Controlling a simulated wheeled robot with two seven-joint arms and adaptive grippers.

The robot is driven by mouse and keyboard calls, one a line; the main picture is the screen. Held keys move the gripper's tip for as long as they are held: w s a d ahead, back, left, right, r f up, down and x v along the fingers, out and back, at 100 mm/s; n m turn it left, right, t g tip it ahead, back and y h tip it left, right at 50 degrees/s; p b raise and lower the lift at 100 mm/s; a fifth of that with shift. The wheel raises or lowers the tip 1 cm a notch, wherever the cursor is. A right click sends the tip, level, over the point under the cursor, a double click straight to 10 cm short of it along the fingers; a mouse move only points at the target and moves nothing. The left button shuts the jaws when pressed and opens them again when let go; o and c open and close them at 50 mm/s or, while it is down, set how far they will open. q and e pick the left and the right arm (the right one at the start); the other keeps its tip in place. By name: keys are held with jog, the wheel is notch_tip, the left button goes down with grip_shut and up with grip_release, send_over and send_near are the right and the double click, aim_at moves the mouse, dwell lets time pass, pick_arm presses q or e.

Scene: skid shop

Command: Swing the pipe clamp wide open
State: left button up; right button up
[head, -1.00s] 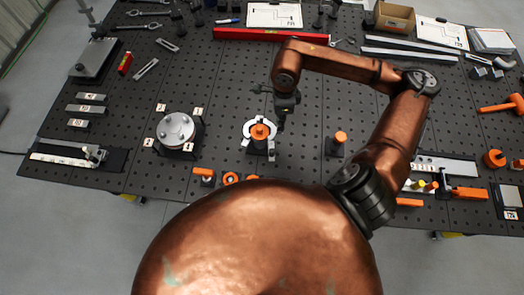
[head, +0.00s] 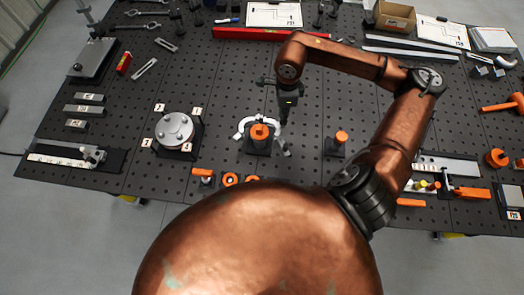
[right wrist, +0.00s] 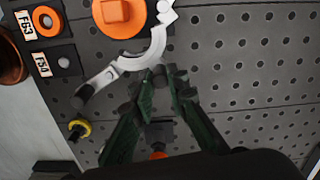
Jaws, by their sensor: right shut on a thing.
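The pipe clamp (head: 277,131) is a silver two-part ring around an orange capped post (head: 259,132) on a black base (head: 257,148). Its halves are spread apart on the near side, one end out to the left, the other out to the lower right. In the right wrist view, a curved silver clamp half (right wrist: 147,56) with a dark end piece lies beside the orange cap (right wrist: 118,14). My right gripper (head: 284,119) is at the right half; its green-padded fingers (right wrist: 162,76) are closed together on that half's outer side. My left gripper is not in view.
A round silver flange (head: 175,128) with labels stands to the left. An orange-topped post (head: 340,138) stands to the right. Small orange parts (head: 230,179) lie on the near edge. The black perforated table (head: 215,85) is mostly clear around the clamp.

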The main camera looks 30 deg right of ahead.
jog(key=shift+w+d, duration=0.1)
jog(key=shift+w, duration=0.05)
jog(key=shift+w+d+b, duration=0.4)
jog(key=shift+w+d, duration=0.1)
jog(key=shift+w, duration=0.15)
jog(key=shift+w+d+b, duration=0.4)
jog(key=shift+w, duration=0.4)
jog(key=o, duration=0.9)
jog(key=shift+o, duration=0.5)
jog(key=shift+d, duration=0.1)
